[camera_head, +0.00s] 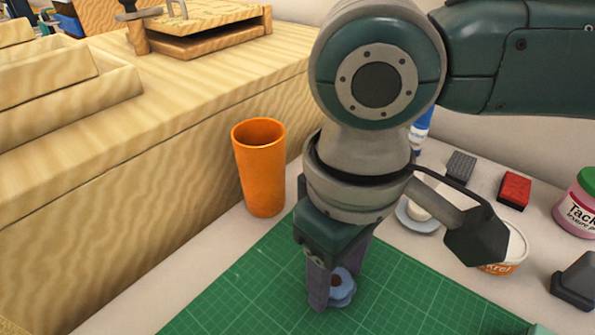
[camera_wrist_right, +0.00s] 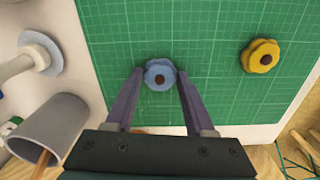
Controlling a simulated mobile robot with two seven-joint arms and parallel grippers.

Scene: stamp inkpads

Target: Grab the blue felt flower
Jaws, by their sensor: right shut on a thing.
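The blue felt flower (camera_wrist_right: 160,72) has a brown centre and sits between the fingertips of my right gripper (camera_wrist_right: 159,74) in the right wrist view. Both fingers touch its sides, and the gripper is shut on it. In the head view the flower (camera_head: 343,288) shows beside the purple-grey fingers of my right gripper (camera_head: 329,289), low over the green cutting mat (camera_head: 240,291). I cannot tell whether it touches the mat. My left gripper is not in view.
A yellow felt flower (camera_wrist_right: 260,55) lies on the mat in the wrist view. An orange cup (camera_head: 260,170) stands left of the mat. The mat's left part is clear.

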